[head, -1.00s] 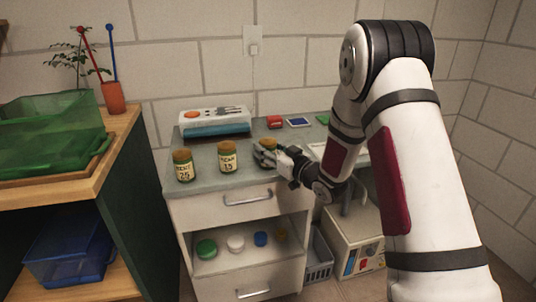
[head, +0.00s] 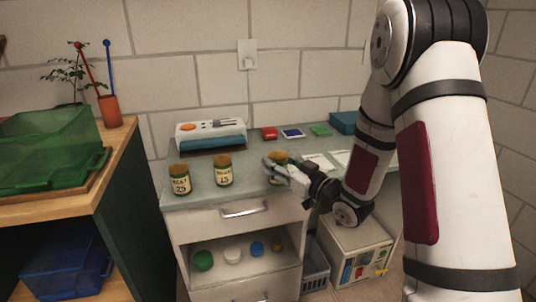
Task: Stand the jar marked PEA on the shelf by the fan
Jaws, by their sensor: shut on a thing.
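A small jar with a brown cork-like lid (head: 278,155) is at the front right of the grey cabinet top (head: 205,198). My gripper (head: 272,168) reaches it from the right and is shut on it. The fingers cover most of this jar, so its label is hidden, and I cannot tell whether its base touches the top. Two similar jars stand upright to the left: one labelled with 25 (head: 180,180) and one labelled with 15 (head: 223,170). Their small words are hard to read. I see no fan, and I cannot read PEA on any jar.
A white and blue box (head: 210,134) lies behind the jars. Red (head: 269,133), blue (head: 292,133) and green (head: 320,131) items lie at the back. An open cabinet shelf below holds several small lidded pots. A wooden bench (head: 115,150) with a green tray stands left.

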